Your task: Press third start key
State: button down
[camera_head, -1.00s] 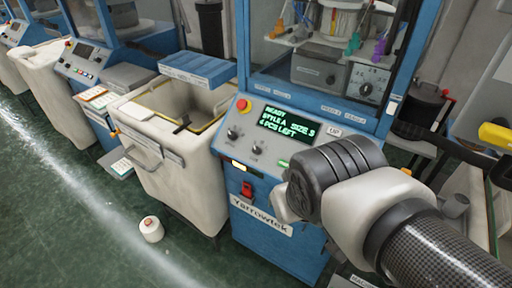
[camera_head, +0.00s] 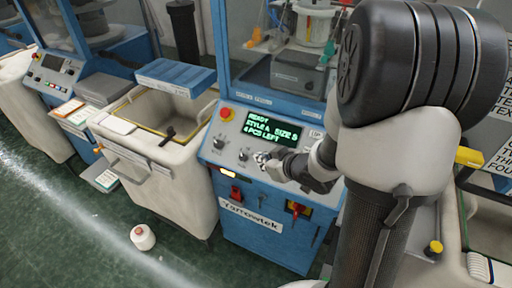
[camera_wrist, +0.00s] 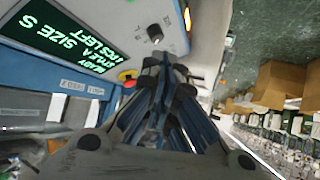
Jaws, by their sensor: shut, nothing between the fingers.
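The nearest machine's control panel (camera_head: 208,152) is white, with a display (camera_head: 270,131) reading READY, STYLE A, SIZE S, 4 PCS LEFT. The display also shows in the wrist view (camera_wrist: 65,35). My gripper (camera_head: 262,158) is shut and empty, its tips at the panel just below the display, right of two dark knobs (camera_head: 243,155). In the wrist view its fingers (camera_wrist: 163,62) point at the panel near a knob (camera_wrist: 155,33). No start key shows clearly on this panel; the gripper covers the area below the display. I cannot tell whether the tips touch the panel.
A red emergency stop (camera_head: 226,114) sits at the panel's upper left. A cream bin (camera_head: 185,165) stands left. A yarn cone (camera_head: 143,237) lies on the floor.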

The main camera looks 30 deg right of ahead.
jog(key=shift+a+f, duration=0.1)
dwell(0.3)
jog(key=d+f+b, duration=0.1)
jog(key=w+d+f+b, duration=0.1)
jog(key=f+b, duration=0.1)
jog(key=w+d+f+b, duration=0.1)
jog(key=f, duration=0.1)
jog(key=shift+w+d+f, duration=0.1)
jog(key=shift+w+f, duration=0.15)
jog(key=shift+w+d+f+b, duration=0.35)
jog(key=shift+w+d+f, duration=0.15)
jog(key=shift+f, duration=0.2)
jog(key=shift+d+f, duration=0.1)
dwell(0.9)
jog(key=shift+w+d+f, duration=0.1)
jog(key=shift+d+f, duration=0.05)
jog(key=shift+f, duration=0.05)
